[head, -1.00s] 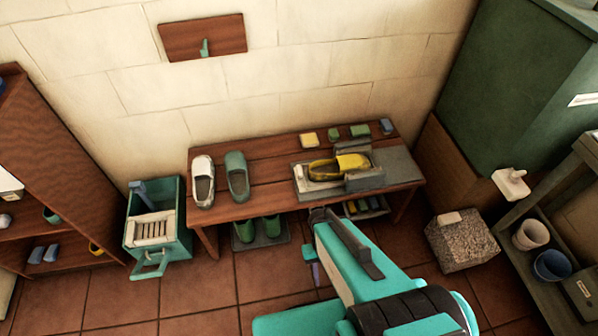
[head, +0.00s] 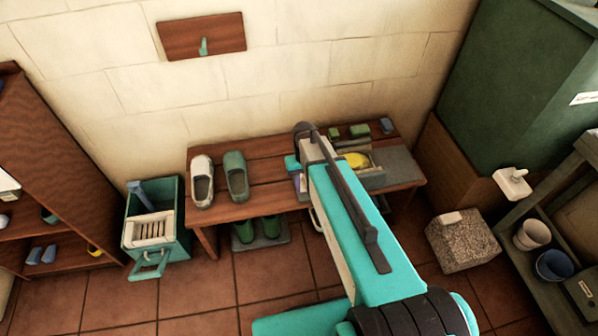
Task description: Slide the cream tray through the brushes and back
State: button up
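The yellow shoe (head: 357,160) shows only in part behind my arm, between the blocks of the grey brush stand (head: 402,166) on the bench. The cream tray under the shoe is hidden by my arm. The near brush block (head: 374,181) shows just right of the arm. My gripper (head: 298,182) is at the left end of the stand, around where the tray's left end was seen. Only a turquoise part and a purple finger show beside the arm. Its fingertips are too hidden to tell whether it is open or touches the tray.
The wooden bench (head: 262,205) also bears a white shoe (head: 202,180), a green shoe (head: 236,176) and small blocks at the back. Green boots (head: 257,230) stand below. A teal crate (head: 155,228) is at left, a stone block (head: 462,240) at right.

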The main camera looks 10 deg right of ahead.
jog(key=w+r+t, duration=0.1)
jog(key=w+r, duration=0.9)
jog(key=shift+r+t, duration=0.3)
jog(key=shift+r, duration=0.05)
jog(key=shift+a+f, duration=0.1)
jog(key=shift+f, duration=0.1)
jog(key=shift+f, duration=6.75)
jog(key=shift+c, duration=0.2)
grip_shut()
